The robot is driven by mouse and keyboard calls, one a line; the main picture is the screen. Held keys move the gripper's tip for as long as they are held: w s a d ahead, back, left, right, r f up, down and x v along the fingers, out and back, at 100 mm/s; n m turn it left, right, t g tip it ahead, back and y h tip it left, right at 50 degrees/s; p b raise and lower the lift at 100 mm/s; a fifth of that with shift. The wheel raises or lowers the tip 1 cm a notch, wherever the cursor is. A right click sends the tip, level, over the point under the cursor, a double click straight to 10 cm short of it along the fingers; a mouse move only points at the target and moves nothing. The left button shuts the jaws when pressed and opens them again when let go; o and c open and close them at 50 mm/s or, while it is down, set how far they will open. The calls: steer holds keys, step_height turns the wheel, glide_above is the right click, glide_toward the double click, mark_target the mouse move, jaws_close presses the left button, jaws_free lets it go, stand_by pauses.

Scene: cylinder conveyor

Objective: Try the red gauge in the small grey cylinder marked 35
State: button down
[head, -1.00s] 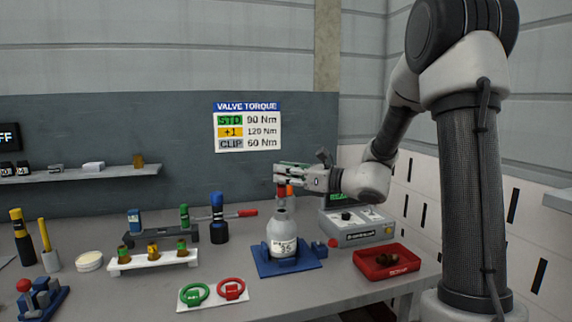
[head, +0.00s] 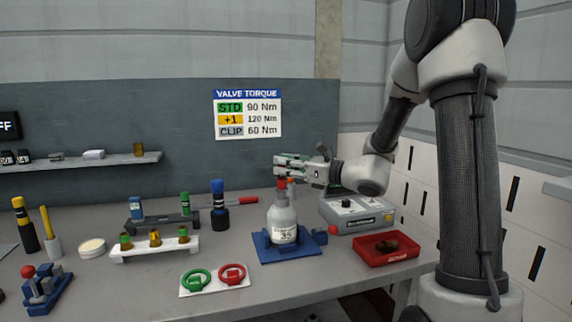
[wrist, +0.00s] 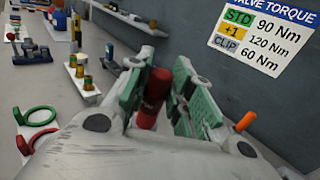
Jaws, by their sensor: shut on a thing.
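The small grey cylinder (head: 283,215) marked 35 stands upright in a blue holder (head: 310,246) on the bench in the head view. My gripper (head: 283,170) is level just above the cylinder's neck. It is shut on the red gauge (wrist: 154,92), which stands upright between the green-padded fingers in the wrist view. In the head view only the red lower end of the gauge (head: 282,184) shows, at the top of the neck. Whether its tip is inside the mouth or only resting on it cannot be told.
A red tray (head: 388,256) and a grey test box (head: 352,217) stand right of the cylinder. Green and red rings (head: 213,280) lie on a white plate in front. A white rack (head: 155,249) with several fittings and a blue-capped bottle (head: 219,207) stand left.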

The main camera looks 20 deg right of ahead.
mark_target(286, 189)
steer(key=shift+f, duration=1.15)
stand_by(0.5)
steer(key=shift+r, duration=3.7)
steer(key=shift+f, duration=0.1)
